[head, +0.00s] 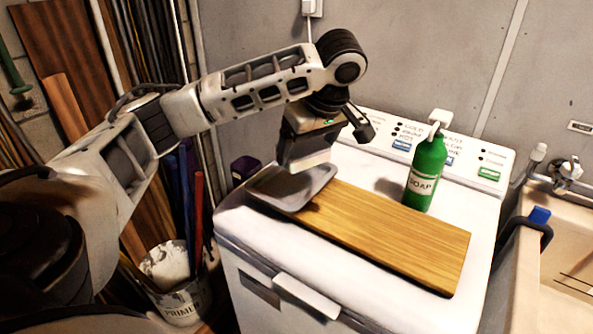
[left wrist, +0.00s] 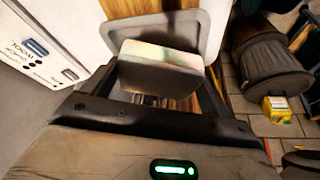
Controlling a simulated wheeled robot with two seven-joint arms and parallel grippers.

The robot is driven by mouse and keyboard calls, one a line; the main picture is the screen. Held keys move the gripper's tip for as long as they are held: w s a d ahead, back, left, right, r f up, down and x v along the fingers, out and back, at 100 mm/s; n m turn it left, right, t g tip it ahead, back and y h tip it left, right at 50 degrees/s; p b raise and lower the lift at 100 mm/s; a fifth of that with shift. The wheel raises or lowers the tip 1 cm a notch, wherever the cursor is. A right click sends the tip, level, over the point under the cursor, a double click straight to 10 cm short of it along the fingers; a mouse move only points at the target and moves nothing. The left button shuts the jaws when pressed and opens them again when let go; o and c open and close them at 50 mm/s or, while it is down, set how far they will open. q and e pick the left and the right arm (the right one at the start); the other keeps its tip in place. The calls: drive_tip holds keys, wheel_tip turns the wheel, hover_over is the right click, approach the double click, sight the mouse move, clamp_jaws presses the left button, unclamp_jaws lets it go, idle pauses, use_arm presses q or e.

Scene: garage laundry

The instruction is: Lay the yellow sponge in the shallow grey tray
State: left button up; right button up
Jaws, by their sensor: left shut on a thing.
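My left gripper (head: 308,150) is shut on the sponge, holding it above the shallow grey tray. In the head view only a pale yellowish edge of the sponge (head: 311,162) shows below the gripper. In the left wrist view the sponge (left wrist: 160,70) sits between the fingers, with a pale yellow-green edge and a greyish shaded face. The grey tray (head: 268,191) lies on the washer's left part, by the board's left end. It also shows behind the sponge in the left wrist view (left wrist: 214,32). My right gripper is not in view.
A wooden board (head: 400,235) lies on the white washer (head: 340,278), right of the tray. A green soap bottle (head: 425,175) stands behind the board. A primer bucket (head: 180,290) with sticks is at the left, and a sink (head: 565,265) at the right.

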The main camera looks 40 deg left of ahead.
use_arm(q)
drive_tip(key=a+f, duration=0.1)
drive_tip(key=w+a+f+b, duration=0.1)
drive_tip(key=f, duration=0.1)
drive_tip(key=a+f+b, duration=0.1)
drive_tip(key=f, duration=0.1)
drive_tip(key=shift+w+a, duration=0.2)
drive_tip(key=shift+a, duration=0.05)
drive_tip(key=shift+w+a, duration=0.1)
drive_tip(key=shift+a, duration=0.05)
drive_tip(key=shift+a+f, duration=0.15)
drive_tip(key=shift+f, duration=0.15)
drive_tip(key=x, duration=0.3)
drive_tip(key=shift+d+f, duration=0.3)
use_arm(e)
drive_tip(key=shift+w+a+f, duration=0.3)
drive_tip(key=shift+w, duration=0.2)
